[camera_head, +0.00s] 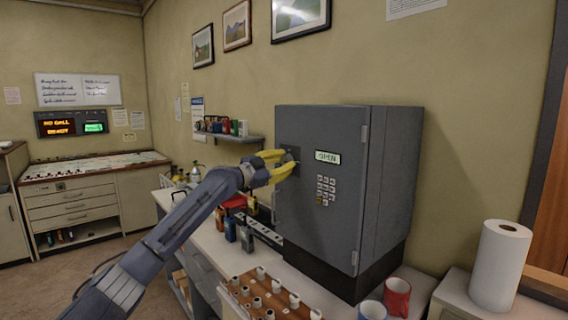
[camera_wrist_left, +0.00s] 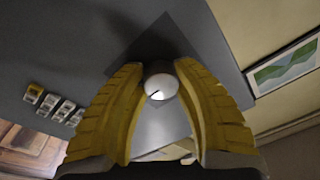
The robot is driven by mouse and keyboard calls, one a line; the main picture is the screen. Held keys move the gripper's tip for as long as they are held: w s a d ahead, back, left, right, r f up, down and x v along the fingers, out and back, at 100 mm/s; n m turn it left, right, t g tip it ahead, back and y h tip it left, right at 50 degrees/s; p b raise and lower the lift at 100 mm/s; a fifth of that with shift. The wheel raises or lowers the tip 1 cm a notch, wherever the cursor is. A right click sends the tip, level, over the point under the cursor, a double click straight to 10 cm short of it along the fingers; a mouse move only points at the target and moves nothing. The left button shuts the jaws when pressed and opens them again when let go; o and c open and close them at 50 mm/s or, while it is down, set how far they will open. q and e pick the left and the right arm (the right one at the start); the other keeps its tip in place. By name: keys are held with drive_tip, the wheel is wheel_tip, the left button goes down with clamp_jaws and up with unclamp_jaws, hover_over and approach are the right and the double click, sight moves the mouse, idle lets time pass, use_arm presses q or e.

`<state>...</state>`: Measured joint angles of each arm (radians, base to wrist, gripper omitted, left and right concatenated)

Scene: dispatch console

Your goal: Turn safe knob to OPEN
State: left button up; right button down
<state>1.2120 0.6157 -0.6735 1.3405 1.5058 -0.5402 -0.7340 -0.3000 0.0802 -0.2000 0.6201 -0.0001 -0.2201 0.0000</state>
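The grey safe (camera_head: 350,240) stands on the counter with its door shut. A lit sign reading OPEN (camera_head: 327,157) is on its door, above a keypad (camera_head: 326,190). My left gripper (camera_head: 283,164) is at the left part of the door, its yellow fingers pointing at a dark plate there. In the left wrist view, the round pale safe knob (camera_wrist_left: 161,87) with a dark mark sits between the fingertips (camera_wrist_left: 160,70), which appear to touch it on both sides. In the head view the fingers hide the knob. My right gripper is not in view.
A wooden rack with several small cups (camera_head: 265,300) lies before the safe. Red and blue mugs (camera_head: 397,296) and a paper towel roll (camera_head: 500,265) stand at right. Small bottles (camera_head: 230,226) stand under my left arm. A shelf (camera_head: 230,137) is on the wall behind.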

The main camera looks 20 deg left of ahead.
use_arm(q)
drive_tip(key=o, duration=0.6)
drive_tip(key=v, duration=1.2)
drive_tip(key=shift+w, duration=0.1)
